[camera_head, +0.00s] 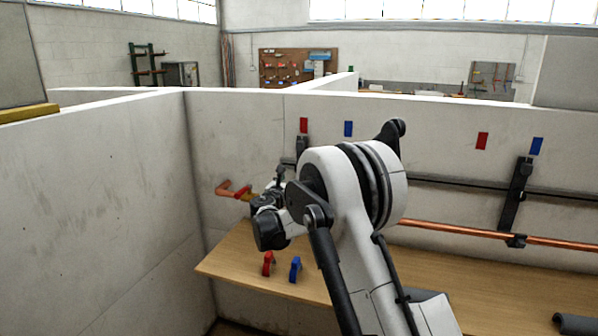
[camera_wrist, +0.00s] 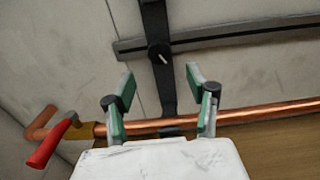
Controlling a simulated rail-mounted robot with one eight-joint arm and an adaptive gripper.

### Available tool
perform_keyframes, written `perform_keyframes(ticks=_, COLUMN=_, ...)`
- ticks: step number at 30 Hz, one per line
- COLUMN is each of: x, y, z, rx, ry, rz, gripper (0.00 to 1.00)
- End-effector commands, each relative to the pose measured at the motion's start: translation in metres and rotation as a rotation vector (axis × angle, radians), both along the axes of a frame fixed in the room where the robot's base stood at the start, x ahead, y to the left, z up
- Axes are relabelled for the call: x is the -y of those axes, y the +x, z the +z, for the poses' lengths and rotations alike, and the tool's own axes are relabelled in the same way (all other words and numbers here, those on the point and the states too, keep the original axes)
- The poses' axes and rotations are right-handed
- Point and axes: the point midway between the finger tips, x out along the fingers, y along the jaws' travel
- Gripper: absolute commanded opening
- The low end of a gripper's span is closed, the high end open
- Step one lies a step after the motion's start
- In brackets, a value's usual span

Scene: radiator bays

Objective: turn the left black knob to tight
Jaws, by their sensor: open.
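The left black knob (camera_wrist: 159,53) is round, with a white pointer line slanting from upper left to lower right in the wrist view. It sits on an upright black bracket (camera_wrist: 155,20) on the wall. In the head view the bracket's top (camera_head: 302,144) shows below a red and a blue tag, and my arm hides much of the rest. My gripper (camera_wrist: 160,77) is open and empty, its two green-padded fingers apart. In the wrist view the knob appears just beyond and between the fingertips, with no contact visible.
A copper pipe (camera_wrist: 270,112) crosses behind the fingers. A red-handled valve (camera_wrist: 52,144) is at left. A black rail (camera_wrist: 230,35) runs along the wall. Red (camera_head: 268,263) and blue (camera_head: 295,269) pieces stand on the wooden bench (camera_head: 240,262). Another bracket (camera_head: 516,195) is at right.

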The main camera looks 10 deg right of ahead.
Motion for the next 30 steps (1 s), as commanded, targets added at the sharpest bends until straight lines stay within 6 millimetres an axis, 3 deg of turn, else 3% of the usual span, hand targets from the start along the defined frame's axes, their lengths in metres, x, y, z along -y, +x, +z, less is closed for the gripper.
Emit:
perform_keyframes(ticks=6, x=0.021, y=0.037, z=0.0, rx=0.0, ry=0.001, rz=-0.002, gripper=0.52)
perform_keyframes(ticks=13, x=0.036, y=0.066, z=0.0, rx=0.0, ry=0.001, rz=-0.001, gripper=0.52)
perform_keyframes(ticks=19, x=0.042, y=0.077, z=0.0, rx=0.0, ry=0.001, rz=0.0, gripper=0.52)
perform_keyframes(ticks=28, x=0.042, y=0.079, z=0.0, rx=0.0, ry=0.001, rz=0.001, gripper=0.52)
perform_keyframes(ticks=30, x=0.042, y=0.079, z=0.0, rx=0.0, ry=0.001, rz=0.001, gripper=0.42)
